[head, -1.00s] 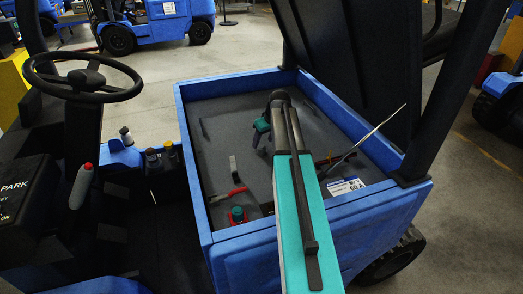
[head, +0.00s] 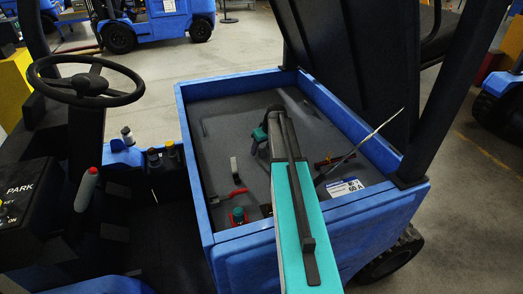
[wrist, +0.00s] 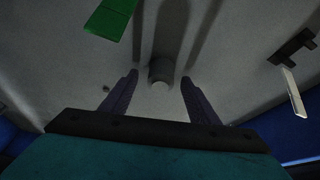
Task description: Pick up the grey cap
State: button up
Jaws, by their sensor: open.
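The grey cap (wrist: 160,70) is a small dark grey round piece on the grey surface, near the middle of the wrist view. My gripper (wrist: 160,77) is open, with one finger to the left of the cap and one to the right. Gaps show on both sides, and the wrist view does not show clearly how far the fingertips are above the surface. In the head view, my gripper's teal housing (head: 260,134) is low inside the blue bay; its fingers and the cap cannot be made out there.
Blue walls (head: 195,195) ring the bay. A red-ended piece (head: 238,191), a red and teal item (head: 238,215), a white label (head: 345,187) and a thin rod (head: 370,136) are around my arm. A green block (wrist: 108,18) shows in the wrist view. The bay's back left is clear.

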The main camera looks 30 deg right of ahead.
aim_at(262, 147)
jog(key=shift+c, duration=0.2)
dwell(0.4)
jog(key=c, duration=0.7)
jog(key=shift+c, duration=0.2)
jog(key=shift+r, duration=0.1)
jog(key=shift+r+b, duration=1)
jog(key=shift+r, duration=0.6)
jog(key=s+a+b, duration=0.1)
jog(key=s+a, duration=0.2)
jog(key=s, duration=0.1)
jog(key=s+a+r+b, duration=0.1)
jog(key=s+a, duration=0.3)
jog(key=s+a+b, duration=0.2)
jog(key=s+a, duration=0.1)
jog(key=s, duration=0.1)
jog(key=shift+s+a+r, duration=0.1)
jog(key=shift+a+r, duration=0.1)
jog(key=shift+r, duration=0.05)
notch_tip(262, 147, up, 6)
jog(key=p, duration=0.4)
